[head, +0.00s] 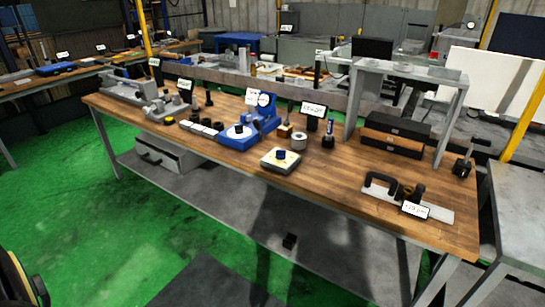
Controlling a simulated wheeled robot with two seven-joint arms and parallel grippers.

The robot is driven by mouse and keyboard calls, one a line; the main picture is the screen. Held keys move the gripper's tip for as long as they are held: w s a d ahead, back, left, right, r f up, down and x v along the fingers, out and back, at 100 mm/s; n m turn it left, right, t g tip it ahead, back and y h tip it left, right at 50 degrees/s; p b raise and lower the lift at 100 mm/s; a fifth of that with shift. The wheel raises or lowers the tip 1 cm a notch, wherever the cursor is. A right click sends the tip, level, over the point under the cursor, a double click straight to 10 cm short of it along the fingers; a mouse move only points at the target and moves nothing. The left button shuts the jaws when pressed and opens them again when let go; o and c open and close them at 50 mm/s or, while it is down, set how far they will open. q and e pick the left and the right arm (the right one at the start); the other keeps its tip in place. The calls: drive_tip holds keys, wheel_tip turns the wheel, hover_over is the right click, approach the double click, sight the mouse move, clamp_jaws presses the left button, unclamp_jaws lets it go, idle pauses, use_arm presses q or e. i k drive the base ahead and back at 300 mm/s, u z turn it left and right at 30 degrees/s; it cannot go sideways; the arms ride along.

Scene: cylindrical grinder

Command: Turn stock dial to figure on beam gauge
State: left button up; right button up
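A flat, pale square-topped box with a dark blue knob, likely the stock dial (281,159), sits near the front edge of the wooden bench, at its middle. Its markings and setting are too small to read. At the bench's right front lies a flat metal bar with a black handle and a dark clamp-like part, likely the beam gauge (436,215). A white card with a figure (415,210) is at its front; the figure is too small to read surely. Neither of my grippers shows in the head view.
A blue fixture (240,135) stands left of the dial, with small blocks beside it. A grey ring (299,142) and a labelled dark stand (312,122) are behind the dial. Black cases (393,145) sit under a grey frame. Wood between dial and gauge is clear.

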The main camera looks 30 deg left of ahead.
sight(280, 153)
drive_tip(key=u, duration=1.45)
drive_tip(key=i, duration=1.8)
drive_tip(key=u, duration=0.2)
